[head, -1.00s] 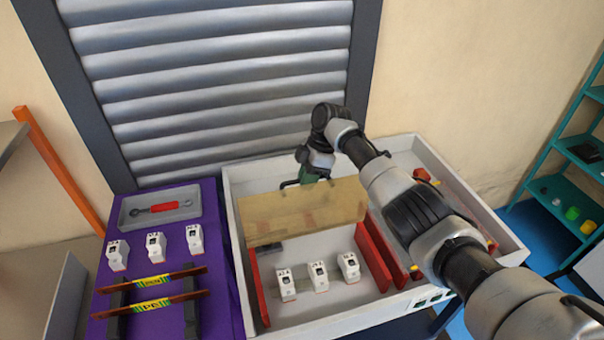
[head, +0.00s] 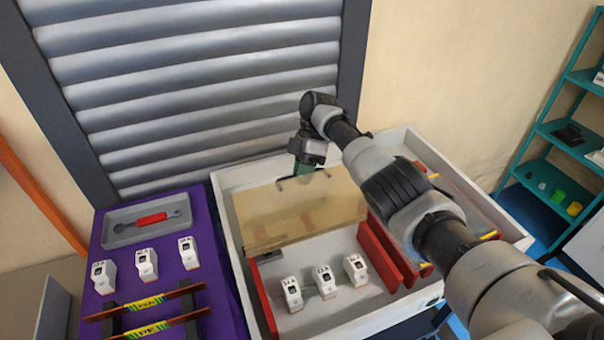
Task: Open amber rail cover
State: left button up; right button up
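The amber rail cover (head: 290,212) is a translucent tan panel in the white tray-like enclosure (head: 232,262). It stands tilted up toward the back, above red side walls, and the front of the bay is uncovered. My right gripper (head: 303,178) reaches down at the cover's upper edge, near its middle. Its dark fingers look spread along that edge, and the lower part is partly behind the panel. I cannot tell whether it touches the cover. My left gripper is not in view.
Several white breaker modules (head: 324,281) sit in the uncovered bay. A purple bench (head: 205,260) at left holds a grey tray with a red-handled tool (head: 152,218), more white modules and striped bars (head: 150,302). A grey shutter stands behind; teal shelves (head: 560,130) are at right.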

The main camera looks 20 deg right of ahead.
jog(key=o, duration=0.4)
jog(key=shift+a+f, duration=0.1)
jog(key=shift+f, duration=0.05)
jog(key=shift+o, duration=0.2)
jog(key=shift+r, duration=0.65)
jog(key=r, duration=0.2)
jog(key=r+p, duration=0.1)
jog(key=shift+d+r, duration=0.2)
jog(key=shift+r, duration=0.15)
jog(key=s+d+r+p, duration=0.4)
jog(key=s+d+r, duration=0.2)
jog(key=s, duration=0.3)
jog(key=shift+d, duration=0.65)
